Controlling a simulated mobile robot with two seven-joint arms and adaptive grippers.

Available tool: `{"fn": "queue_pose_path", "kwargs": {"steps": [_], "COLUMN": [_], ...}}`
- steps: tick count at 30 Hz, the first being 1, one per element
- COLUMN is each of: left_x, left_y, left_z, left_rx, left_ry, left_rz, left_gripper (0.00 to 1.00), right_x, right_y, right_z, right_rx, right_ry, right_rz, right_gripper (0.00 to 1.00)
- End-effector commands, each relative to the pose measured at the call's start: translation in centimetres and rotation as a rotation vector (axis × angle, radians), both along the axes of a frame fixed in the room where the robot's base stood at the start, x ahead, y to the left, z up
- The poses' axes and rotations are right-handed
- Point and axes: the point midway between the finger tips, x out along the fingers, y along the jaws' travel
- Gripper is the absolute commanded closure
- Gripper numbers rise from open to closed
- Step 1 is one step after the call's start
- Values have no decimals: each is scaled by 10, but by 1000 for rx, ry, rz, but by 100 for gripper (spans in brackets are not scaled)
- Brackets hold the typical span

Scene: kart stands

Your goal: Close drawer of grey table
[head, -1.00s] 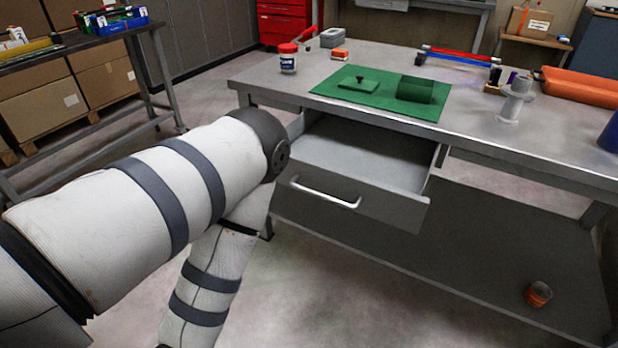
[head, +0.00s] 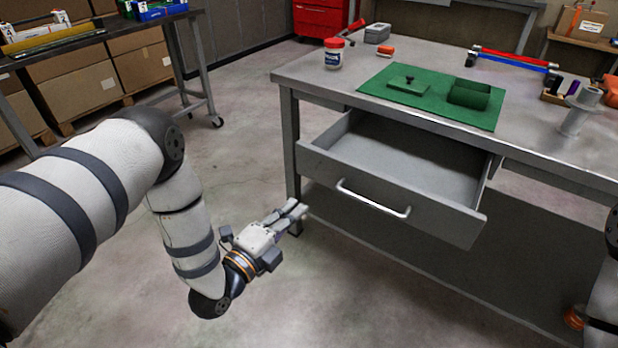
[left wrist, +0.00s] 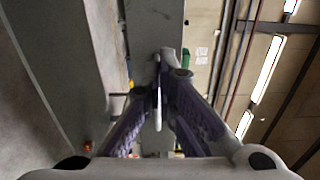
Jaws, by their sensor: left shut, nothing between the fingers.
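The grey table (head: 315,72) stands at the right in the head view. Its drawer (head: 385,196) is pulled out and looks empty. The drawer has a pale bar handle (head: 372,200) on its front. My left gripper (head: 298,210) is shut and empty, in front of the table's left leg, to the left of the drawer front and apart from the handle in the picture. In the left wrist view the closed fingers (left wrist: 160,85) point at a grey surface. Part of my right arm shows at the right edge of the head view, but its gripper is out of sight.
A shelf (head: 420,265) lies below the drawer. Another table (head: 100,38) stands at the left. The floor between the tables is clear.

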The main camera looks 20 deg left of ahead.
Motion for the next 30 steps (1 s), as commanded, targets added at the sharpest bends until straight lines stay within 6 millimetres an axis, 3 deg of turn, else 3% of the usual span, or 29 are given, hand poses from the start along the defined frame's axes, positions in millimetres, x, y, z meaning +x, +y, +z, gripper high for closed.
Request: {"fn": "queue_pose_path", "kwargs": {"steps": [15, 21, 30], "left_x": [100, 115, 116], "left_y": [-32, -37, -38], "left_z": [-5, -3, -2], "left_rx": [-2, -2, -2], "left_ry": [10, 10, 7], "left_rz": [3, 2, 2], "left_gripper": [100, 100, 100], "right_x": [-21, -24, -24], "right_y": [0, 0, 0], "right_z": [-21, -23, -23], "right_rx": [0, -1, -1], "right_ry": [76, 85, 84], "right_rz": [1, 1, 1], "right_gripper": [60, 60, 60]}}
